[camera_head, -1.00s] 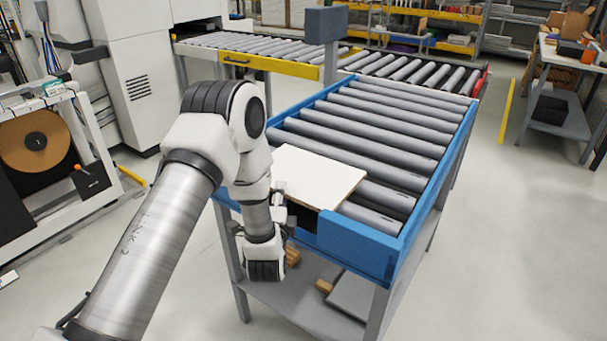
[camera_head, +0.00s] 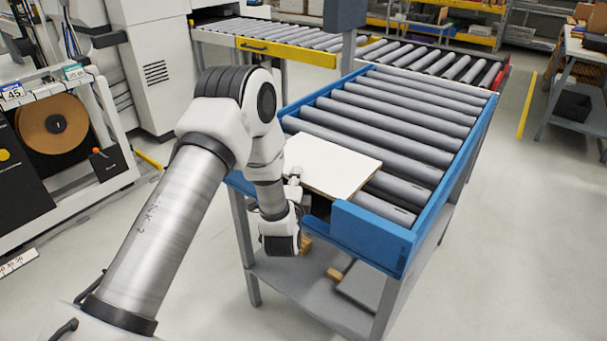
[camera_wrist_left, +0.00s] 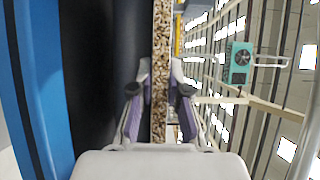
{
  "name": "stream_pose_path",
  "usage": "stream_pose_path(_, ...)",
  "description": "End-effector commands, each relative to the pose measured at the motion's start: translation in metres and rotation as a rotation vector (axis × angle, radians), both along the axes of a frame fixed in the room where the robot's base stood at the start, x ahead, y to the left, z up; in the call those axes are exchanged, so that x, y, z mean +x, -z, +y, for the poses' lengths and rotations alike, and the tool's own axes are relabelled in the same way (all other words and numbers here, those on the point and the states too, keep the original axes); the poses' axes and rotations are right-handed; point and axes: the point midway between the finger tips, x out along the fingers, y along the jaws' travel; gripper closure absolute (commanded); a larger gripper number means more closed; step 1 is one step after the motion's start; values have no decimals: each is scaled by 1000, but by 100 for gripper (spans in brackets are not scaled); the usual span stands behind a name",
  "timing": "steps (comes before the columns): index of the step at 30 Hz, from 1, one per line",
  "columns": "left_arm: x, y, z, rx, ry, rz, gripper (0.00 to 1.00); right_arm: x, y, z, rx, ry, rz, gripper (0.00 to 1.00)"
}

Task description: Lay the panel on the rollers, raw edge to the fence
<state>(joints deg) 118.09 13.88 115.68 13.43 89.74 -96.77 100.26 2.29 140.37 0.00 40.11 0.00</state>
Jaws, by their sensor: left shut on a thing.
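A white-faced panel (camera_head: 333,164) with a brown raw edge lies nearly flat over the near-left end of the grey rollers (camera_head: 392,135). I cannot tell whether it touches them. My left gripper (camera_head: 293,184) is shut on the panel's near edge, beside the blue frame's near end. In the left wrist view the fingers (camera_wrist_left: 160,88) stand on both sides of the panel's speckled chipboard edge (camera_wrist_left: 161,50). Which rail is the fence is unclear; a blue side rail (camera_head: 296,106) runs along the rollers' left side, partly hidden by my arm. My right gripper is not in view.
The blue front plate (camera_head: 372,236) stands right of my gripper. A lower shelf (camera_head: 300,290) holds small wooden blocks. A grey post (camera_head: 347,45) rises behind the table, near another conveyor with a yellow rail (camera_head: 286,52). The rollers beyond the panel are bare.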

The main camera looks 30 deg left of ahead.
Motion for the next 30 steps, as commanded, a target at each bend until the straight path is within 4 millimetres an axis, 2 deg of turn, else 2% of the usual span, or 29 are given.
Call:
stream_pose_path(5,1,-26,0,0,-1,-9,100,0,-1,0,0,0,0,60)
stream_pose_path(15,0,-94,-1,0,0,-9,100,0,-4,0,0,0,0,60)
stream_pose_path(19,-10,-113,-6,0,1,-5,100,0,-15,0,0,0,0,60)
stream_pose_path(30,-45,-144,-23,1,1,-4,100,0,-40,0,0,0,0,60)
